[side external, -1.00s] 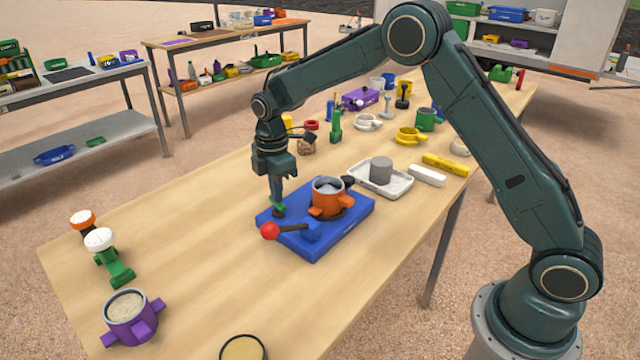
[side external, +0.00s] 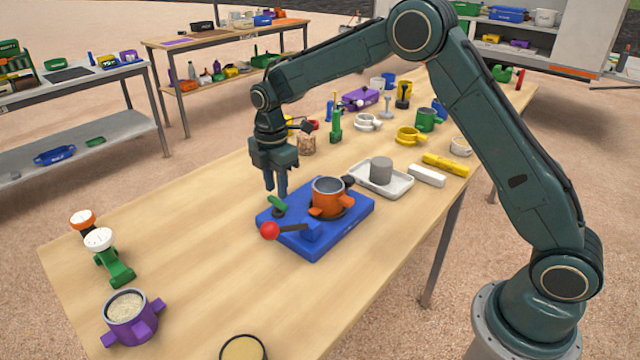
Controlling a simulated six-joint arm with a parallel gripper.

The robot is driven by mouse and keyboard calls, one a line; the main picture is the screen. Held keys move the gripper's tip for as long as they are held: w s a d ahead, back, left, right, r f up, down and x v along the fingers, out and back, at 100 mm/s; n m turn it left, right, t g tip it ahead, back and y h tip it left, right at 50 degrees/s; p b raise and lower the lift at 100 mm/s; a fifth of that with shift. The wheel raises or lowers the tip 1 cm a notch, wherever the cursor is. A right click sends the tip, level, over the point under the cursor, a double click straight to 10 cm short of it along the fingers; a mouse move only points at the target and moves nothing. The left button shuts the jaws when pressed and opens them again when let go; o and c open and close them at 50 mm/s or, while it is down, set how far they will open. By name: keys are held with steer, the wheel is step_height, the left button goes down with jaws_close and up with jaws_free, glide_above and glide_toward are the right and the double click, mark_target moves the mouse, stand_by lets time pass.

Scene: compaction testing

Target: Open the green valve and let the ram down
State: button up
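The green valve (side external: 278,203) is a small handle on a dark stem at the left corner of the blue jack base (side external: 350,222). An orange mould (side external: 328,196) with side lugs stands on the base, with grey material inside. The ram is not clearly seen; the mould hides the middle of the base.
A dark lever with a red ball (side external: 269,231) sticks out at the base's front left. A white tray (side external: 398,189) with a grey cylinder (side external: 381,170) stands behind right. A purple mould (side external: 131,318) is at the front left.

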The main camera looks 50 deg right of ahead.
steer(key=shift+r, duration=2.25)
step_height(320, 180, up, 13)
glide_above(277, 200)
steer(key=shift+r, duration=0.3)
steer(key=shift+s, duration=0.1)
